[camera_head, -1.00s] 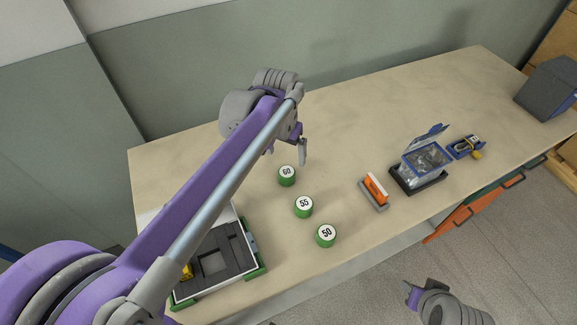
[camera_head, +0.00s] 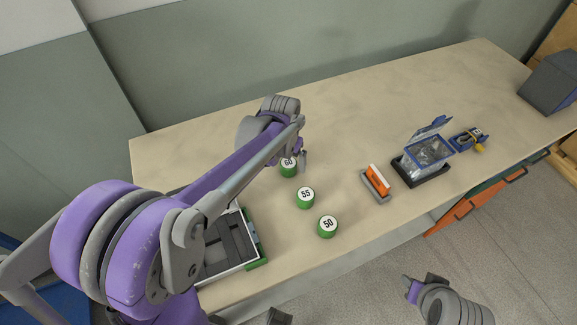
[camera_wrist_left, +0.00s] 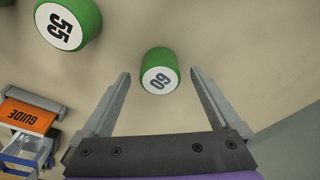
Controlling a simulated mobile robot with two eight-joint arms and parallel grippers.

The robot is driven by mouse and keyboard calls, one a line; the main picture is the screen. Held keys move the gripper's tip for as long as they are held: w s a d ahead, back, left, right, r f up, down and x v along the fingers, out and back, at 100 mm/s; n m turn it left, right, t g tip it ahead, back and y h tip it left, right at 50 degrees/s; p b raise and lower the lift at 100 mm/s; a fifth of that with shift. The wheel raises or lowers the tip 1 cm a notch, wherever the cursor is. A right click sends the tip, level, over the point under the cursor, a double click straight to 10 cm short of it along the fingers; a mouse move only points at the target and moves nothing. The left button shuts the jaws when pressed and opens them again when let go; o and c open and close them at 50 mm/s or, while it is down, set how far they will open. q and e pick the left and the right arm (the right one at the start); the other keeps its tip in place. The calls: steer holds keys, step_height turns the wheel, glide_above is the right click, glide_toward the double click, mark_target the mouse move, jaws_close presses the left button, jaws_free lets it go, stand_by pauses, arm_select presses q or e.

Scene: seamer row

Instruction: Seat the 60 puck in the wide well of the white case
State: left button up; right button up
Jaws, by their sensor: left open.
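The 60 puck (camera_head: 288,171), green with a white numbered top, stands on the bench, partly hidden by my left gripper in the head view. My left gripper (camera_head: 298,160) is open above it. In the left wrist view the 60 puck (camera_wrist_left: 159,72) lies between and just beyond the two open fingers (camera_wrist_left: 158,82), with nothing held. The case (camera_head: 231,246), pale-rimmed with a dark insert and green corners, is at the bench's near left, largely covered by my left arm; its wells are only partly visible. My right gripper (camera_head: 412,289) is low at the right, off the bench; its jaws are unclear.
The 55 puck (camera_head: 306,197) and 50 puck (camera_head: 328,226) stand nearer the front edge. An orange guide block (camera_head: 377,181), a clear blue-rimmed box (camera_head: 430,152) and a blue-yellow item (camera_head: 467,139) are to the right. The back of the bench is clear.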

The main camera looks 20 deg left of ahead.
arm_select(q)
steer(key=shift+c, duration=0.2)
steer(key=c, duration=1.5)
